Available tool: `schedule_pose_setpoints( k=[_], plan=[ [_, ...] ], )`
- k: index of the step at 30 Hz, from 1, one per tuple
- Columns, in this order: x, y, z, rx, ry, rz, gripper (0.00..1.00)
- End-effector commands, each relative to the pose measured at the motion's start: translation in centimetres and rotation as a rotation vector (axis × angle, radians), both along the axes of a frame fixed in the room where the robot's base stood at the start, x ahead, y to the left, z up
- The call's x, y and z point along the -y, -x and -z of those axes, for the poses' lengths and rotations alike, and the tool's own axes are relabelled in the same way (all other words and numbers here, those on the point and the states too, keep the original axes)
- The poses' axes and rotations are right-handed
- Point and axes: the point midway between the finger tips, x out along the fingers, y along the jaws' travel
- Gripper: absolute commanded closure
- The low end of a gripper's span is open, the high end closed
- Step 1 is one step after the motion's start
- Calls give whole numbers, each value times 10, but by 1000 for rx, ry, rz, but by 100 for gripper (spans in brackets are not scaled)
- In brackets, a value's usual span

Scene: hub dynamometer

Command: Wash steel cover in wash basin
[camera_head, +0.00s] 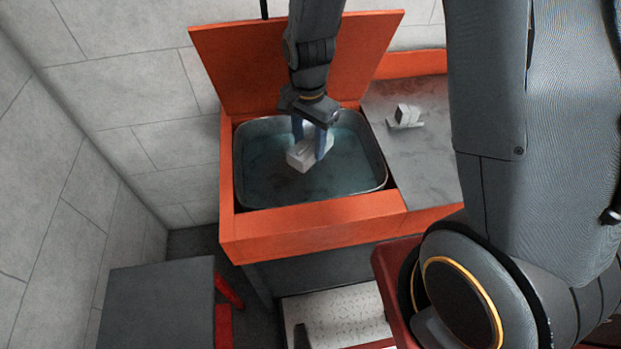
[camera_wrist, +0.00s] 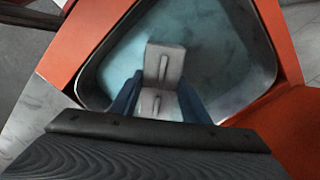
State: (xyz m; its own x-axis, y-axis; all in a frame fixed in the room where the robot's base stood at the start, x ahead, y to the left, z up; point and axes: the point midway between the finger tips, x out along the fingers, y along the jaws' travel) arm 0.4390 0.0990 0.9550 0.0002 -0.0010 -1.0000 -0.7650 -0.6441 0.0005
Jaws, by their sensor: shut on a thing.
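The wash basin (camera_head: 345,180) is a metal tub with bluish water, set in an orange cabinet. My gripper (camera_head: 312,145) points down over it, its blue fingers shut on the steel cover (camera_head: 303,156), a pale grey angular piece. In the head view the cover is at the water or just above it; I cannot tell how deep it sits. In the wrist view the cover (camera_wrist: 163,65) shows between the fingers, with a raised rib along its middle and the basin (camera_wrist: 215,40) around it. The fingers hide part of its sides.
The orange lid (camera_head: 240,60) stands open behind the basin. A small pale grey part (camera_head: 405,116) lies on the grey worktop (camera_head: 430,160) to the right. A dark grey box-like surface (camera_head: 160,300) is at the lower left. The basin's orange front rim (camera_head: 310,222) is clear.

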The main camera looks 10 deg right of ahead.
Motion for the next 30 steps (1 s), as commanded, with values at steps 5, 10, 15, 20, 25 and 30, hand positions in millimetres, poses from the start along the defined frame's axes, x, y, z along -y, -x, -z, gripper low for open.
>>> schedule_pose_setpoints(
  k=[5, 10, 15, 20, 25, 30],
  plan=[
    [0, 0, 0, 1, -1, 0, 92],
    [0, 0, -1, 1, -1, 0, 92],
    [0, 0, -9, 1, -1, 0, 92],
    [0, 1, -24, 1, 0, 0, 92],
    [0, 0, -39, 2, -1, 0, 92],
    [0, 0, -41, 1, 0, 0, 92]
  ],
)
